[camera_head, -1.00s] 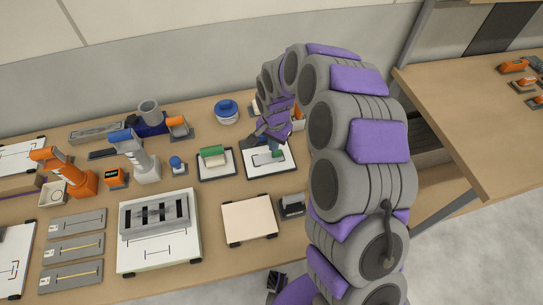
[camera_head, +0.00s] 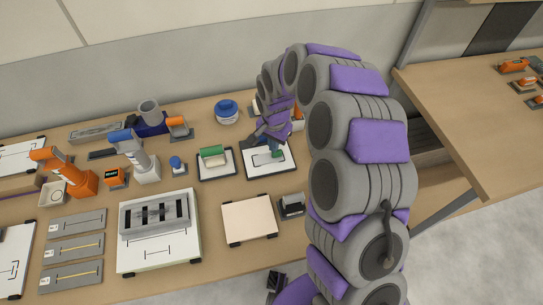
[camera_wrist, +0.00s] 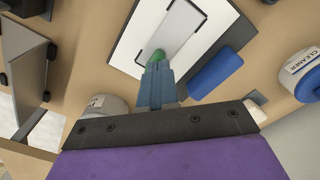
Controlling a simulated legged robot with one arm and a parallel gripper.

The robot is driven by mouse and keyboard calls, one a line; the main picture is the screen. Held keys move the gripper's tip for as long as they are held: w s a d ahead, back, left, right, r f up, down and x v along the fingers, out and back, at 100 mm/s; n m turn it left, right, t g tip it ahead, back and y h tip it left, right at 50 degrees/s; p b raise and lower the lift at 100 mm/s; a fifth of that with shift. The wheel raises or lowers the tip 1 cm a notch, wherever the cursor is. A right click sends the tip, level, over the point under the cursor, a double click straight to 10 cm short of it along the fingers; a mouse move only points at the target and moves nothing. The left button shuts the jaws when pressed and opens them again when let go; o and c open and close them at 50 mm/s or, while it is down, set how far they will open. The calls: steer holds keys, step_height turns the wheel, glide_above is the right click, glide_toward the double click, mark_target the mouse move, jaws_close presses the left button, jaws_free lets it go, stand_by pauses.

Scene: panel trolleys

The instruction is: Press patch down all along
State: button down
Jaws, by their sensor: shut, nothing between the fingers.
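A white panel (camera_head: 258,170) lies on the bench below my gripper (camera_head: 271,147). A pale grey rectangle lies on the panel, clearer in the wrist view (camera_wrist: 182,28). A small green piece (camera_wrist: 155,57) shows at my fingertips, at the near end of the grey rectangle. The green also shows in the head view (camera_head: 277,154). My gripper (camera_wrist: 157,75) is shut, its narrow blue-grey fingers pointing down at the panel. I cannot tell whether the fingertips touch the green piece or hang just above it. The fingers hide part of it.
Left of the panel is a tray with a green-topped block (camera_head: 212,152). A blue-lidded tub (camera_head: 227,108) stands behind. A blue rounded piece (camera_wrist: 215,73) lies beside the panel in the wrist view. A beige board (camera_head: 249,219) and a dark box (camera_head: 292,204) lie in front.

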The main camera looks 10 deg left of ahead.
steer(key=shift+f, duration=0.15)
steer(key=shift+f, duration=0.35)
steer(key=shift+f, duration=0.1)
stand_by(0.7)
steer(key=shift+r+p, duration=0.75)
steer(key=shift+r, duration=0.85)
steer(key=shift+s+a+p, duration=0.15)
steer(key=shift+s+a, duration=0.15)
steer(key=shift+a, duration=0.3)
steer(key=shift+s+a+p, duration=0.1)
steer(key=shift+s+a, duration=0.2)
steer(key=shift+a, duration=0.3)
steer(key=shift+s+a+p, duration=0.15)
steer(key=shift+s+a, duration=0.15)
steer(key=shift+a, duration=0.3)
